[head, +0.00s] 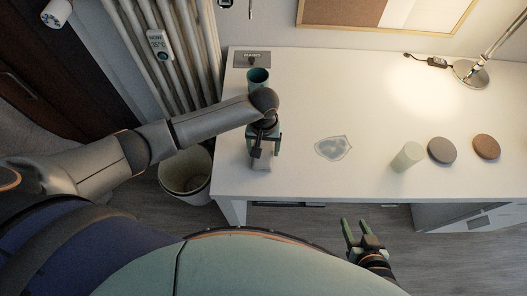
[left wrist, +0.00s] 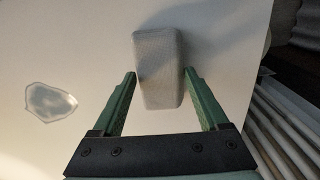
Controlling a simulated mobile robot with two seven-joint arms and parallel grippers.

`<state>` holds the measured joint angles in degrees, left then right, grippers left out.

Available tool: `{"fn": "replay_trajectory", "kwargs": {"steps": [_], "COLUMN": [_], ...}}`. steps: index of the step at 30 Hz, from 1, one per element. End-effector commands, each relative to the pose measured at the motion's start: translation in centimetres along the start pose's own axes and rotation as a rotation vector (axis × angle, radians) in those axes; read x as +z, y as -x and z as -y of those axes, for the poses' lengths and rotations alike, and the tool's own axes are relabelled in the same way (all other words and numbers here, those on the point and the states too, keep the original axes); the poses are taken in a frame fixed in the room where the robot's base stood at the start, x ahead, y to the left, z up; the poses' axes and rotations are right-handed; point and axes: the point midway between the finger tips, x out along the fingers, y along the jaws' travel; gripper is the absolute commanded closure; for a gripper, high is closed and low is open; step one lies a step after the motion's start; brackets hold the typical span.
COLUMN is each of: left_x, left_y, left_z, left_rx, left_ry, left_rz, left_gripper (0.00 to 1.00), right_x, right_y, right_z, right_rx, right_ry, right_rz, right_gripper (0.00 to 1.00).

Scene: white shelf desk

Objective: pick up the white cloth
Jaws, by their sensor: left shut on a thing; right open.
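The white cloth (head: 261,162) shows as a pale, folded block with rounded corners near the left front of the desk. It also shows between the fingers in the left wrist view (left wrist: 158,68). My left gripper (head: 264,146) points down at it and is shut on it, one finger on each side. I cannot tell whether the cloth touches the desk. My right gripper (head: 362,228) is open and empty, in front of the desk's front edge.
A clear, irregular wet-looking patch (head: 333,148) lies on the desk (head: 300,105) to the right of the cloth. A pale cylinder (head: 407,156) and two discs are at right. A bin (head: 186,174) stands on the floor.

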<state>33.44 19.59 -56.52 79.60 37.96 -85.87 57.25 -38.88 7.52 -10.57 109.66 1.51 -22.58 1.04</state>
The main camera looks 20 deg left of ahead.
Motion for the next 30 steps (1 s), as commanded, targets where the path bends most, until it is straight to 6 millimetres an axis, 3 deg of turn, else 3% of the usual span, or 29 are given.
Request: {"fn": "replay_trajectory", "kwargs": {"steps": [1, 6, 17, 24, 30], "left_x": [0.0, 0.0, -0.1, 0.0, 3.1], "left_y": [0.0, 0.0, 0.5, 3.6, 7.9], "left_z": [0.0, 0.0, 0.0, -0.2, -2.5], "left_rx": [0.0, 0.0, 0.001, 0.004, 0.009], "left_ry": [0.0, 0.0, 0.0, 0.0, -0.005], "left_rz": [0.0, 0.0, -0.001, -0.002, -0.002], "left_gripper": [0.58, 0.78, 0.79, 0.79, 0.79], "right_x": [0.0, 0.0, -0.1, -0.5, -0.9], "right_y": [0.0, 0.0, 0.1, 0.4, 0.8], "right_z": [0.0, 0.0, 0.0, 0.0, 0.1], "right_rx": [0.0, 0.0, 0.0, 0.0, 0.0], "right_ry": [0.0, 0.0, 0.0, 0.0, 0.0], "right_rz": [0.0, 0.0, -0.001, -0.001, -0.001], "right_gripper": [0.5, 0.5, 0.5, 0.5, 0.5]}}
